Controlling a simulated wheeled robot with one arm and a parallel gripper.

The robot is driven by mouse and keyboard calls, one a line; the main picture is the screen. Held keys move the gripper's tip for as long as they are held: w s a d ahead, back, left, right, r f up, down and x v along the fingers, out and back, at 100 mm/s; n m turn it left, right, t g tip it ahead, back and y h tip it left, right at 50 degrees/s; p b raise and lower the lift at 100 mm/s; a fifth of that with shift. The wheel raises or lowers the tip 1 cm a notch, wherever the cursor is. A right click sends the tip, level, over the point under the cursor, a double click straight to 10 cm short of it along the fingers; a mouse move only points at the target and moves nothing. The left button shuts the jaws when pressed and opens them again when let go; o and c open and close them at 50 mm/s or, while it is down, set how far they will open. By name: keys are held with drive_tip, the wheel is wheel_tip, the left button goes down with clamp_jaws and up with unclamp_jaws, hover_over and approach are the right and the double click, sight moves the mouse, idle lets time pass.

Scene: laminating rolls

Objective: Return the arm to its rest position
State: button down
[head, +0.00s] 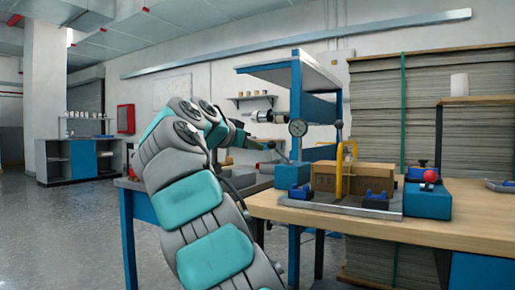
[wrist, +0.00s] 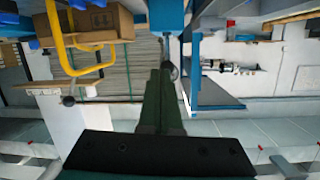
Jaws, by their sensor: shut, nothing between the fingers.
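My arm, with grey and teal segments, rises in the middle of the head view and bends over to the right. My gripper (head: 268,146) is small and partly hidden there, left of the blue press frame (head: 297,100). In the wrist view my gripper (wrist: 163,72) shows as dark green fingers together, with nothing between them. The wrist picture is upside down, with the workbench things at its top.
A wooden bench (head: 470,215) on the right carries a brown box (head: 375,180) in a fixture with a yellow handle (head: 341,170). A dial gauge (head: 298,127) sits by the press frame. Stacked sheets (head: 450,130) stand behind. Open floor (head: 70,235) lies left.

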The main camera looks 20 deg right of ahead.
idle(0.6)
drive_tip(key=s+d+f+n+g+y+p, duration=0.3)
drive_tip(key=s+f+n+g+y+p, duration=0.35)
drive_tip(key=s+f, duration=1.15)
drive_tip(key=s+a+f+n+g+y+p, duration=0.1)
drive_tip(key=s+a+f+n+y, duration=0.1)
drive_tip(key=s+a+f, duration=0.3)
drive_tip(key=s+a+f+n+g+y+p, duration=0.1)
drive_tip(key=s+a+f, duration=0.4)
drive_tip(key=s, duration=0.9)
drive_tip(key=s+a+f+n+g+y+p, duration=0.2)
drive_tip(key=s+a+f, duration=0.3)
drive_tip(key=s+f, duration=0.4)
drive_tip(key=shift+s+f+n+y+p, duration=0.2)
drive_tip(key=shift+n+y+p, duration=0.25)
drive_tip(key=shift+n+p, duration=0.15)
drive_tip(key=shift+w, duration=0.1)
